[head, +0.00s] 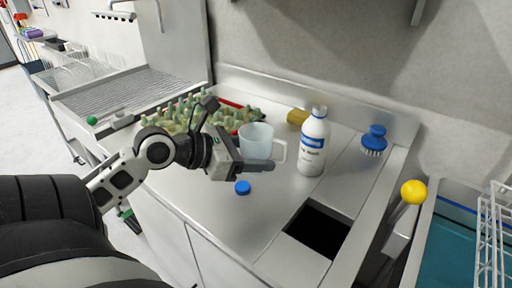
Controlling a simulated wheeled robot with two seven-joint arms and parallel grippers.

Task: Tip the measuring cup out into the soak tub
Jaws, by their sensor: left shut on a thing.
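The translucent measuring cup (256,139) stands upright near the middle of the steel counter, its handle toward the right. My left gripper (258,160) is at the cup, with one finger across its near side; it is shut on the cup. The other finger is hidden behind or beside the cup. What is inside the cup cannot be seen clearly. A tub with teal contents (447,252), which looks like the soak tub, is at the lower right, beyond the counter's right edge. My right gripper is not in view.
A white bottle (313,148) stands right of the cup, with a blue brush (374,140) farther right. A blue cap (242,187) lies in front. A dark rectangular opening (318,232) is in the counter. A yellow knob (413,192) and white wire rack (492,235) are by the tub.

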